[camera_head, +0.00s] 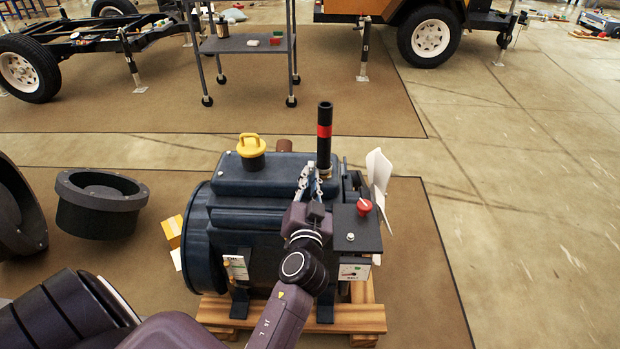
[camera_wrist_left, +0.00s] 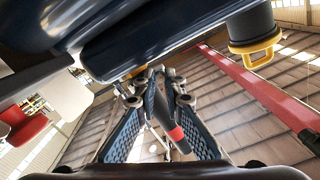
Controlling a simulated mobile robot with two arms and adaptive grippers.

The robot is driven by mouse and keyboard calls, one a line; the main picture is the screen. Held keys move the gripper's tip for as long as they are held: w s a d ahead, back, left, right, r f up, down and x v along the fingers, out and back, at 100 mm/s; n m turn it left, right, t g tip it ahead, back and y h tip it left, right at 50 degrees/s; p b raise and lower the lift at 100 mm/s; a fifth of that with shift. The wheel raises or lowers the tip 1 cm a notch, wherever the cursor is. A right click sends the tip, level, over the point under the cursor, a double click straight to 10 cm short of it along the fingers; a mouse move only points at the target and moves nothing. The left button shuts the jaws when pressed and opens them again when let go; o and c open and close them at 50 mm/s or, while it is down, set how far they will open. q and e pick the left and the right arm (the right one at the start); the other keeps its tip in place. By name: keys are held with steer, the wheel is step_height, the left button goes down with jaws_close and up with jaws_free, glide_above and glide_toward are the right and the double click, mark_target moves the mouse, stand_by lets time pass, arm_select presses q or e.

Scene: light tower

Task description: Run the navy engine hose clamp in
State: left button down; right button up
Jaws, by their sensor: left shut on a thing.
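The navy engine (camera_head: 262,215) sits on a wooden pallet (camera_head: 355,318). An upright black tool with a red band (camera_head: 324,131) stands at the engine's right end, near the white fan (camera_head: 378,180). My left gripper (camera_head: 311,178) is at the lower part of this tool and is shut on it. In the left wrist view, its fingers (camera_wrist_left: 158,100) close around the dark shaft, and the red band (camera_wrist_left: 176,134) shows between them. I cannot make out the hose clamp. My right gripper is not in view.
A yellow cap (camera_head: 251,146) stands on the engine top. A red knob (camera_head: 364,206) sits on the dark panel at the right. A black flanged drum (camera_head: 100,205) stands at left. A cart (camera_head: 245,45) is behind.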

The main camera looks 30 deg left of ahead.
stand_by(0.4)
arm_select(q)
steer(key=c, duration=2)
jaws_free()
